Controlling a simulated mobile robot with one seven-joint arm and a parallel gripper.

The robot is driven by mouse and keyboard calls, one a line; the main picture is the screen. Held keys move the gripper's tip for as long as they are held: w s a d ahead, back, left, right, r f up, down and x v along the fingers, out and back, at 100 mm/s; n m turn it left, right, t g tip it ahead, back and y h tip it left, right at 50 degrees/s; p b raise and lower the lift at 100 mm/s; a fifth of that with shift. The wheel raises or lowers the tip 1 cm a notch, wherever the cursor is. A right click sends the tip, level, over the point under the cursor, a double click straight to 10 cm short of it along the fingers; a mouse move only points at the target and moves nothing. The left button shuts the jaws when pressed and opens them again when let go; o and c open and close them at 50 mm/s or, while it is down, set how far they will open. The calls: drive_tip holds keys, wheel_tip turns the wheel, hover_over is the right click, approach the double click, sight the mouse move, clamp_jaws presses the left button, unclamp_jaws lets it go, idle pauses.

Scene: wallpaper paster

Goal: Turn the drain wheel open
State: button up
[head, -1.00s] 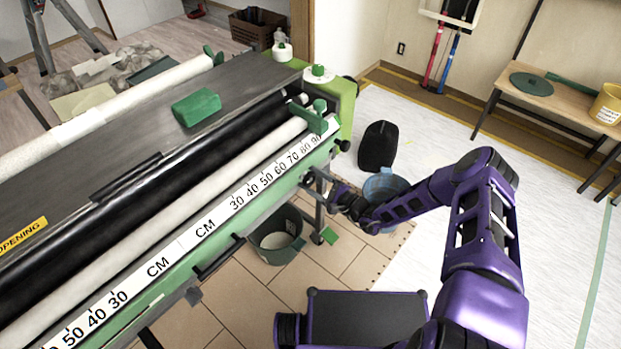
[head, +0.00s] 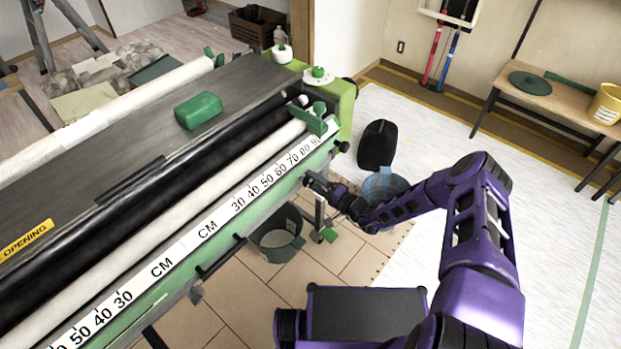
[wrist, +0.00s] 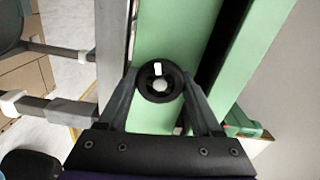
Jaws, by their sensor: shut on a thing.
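The drain wheel (wrist: 160,97) is a small black round knob with a white mark, on the green side of the pasting machine (wrist: 160,30) in the wrist view. My gripper (wrist: 160,88) has one finger on each side of the wheel and is shut on it. In the head view my gripper (head: 314,182) is at the front of the machine, below the right part of the CM scale. There the wheel is hidden by my gripper.
A dark green bucket (head: 277,250) stands on the tiles under the machine. A blue bucket (head: 384,187) and a black object (head: 378,146) stand right of the machine, near my forearm. White floor lies open at the right.

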drive_tip(key=shift+n, duration=0.3)
drive_tip(key=o, duration=1.4)
drive_tip(key=shift+c, duration=0.2)
drive_tip(key=v, duration=1.7)
drive_tip(key=shift+d, duration=0.2)
drive_tip(key=shift+s, duration=0.1)
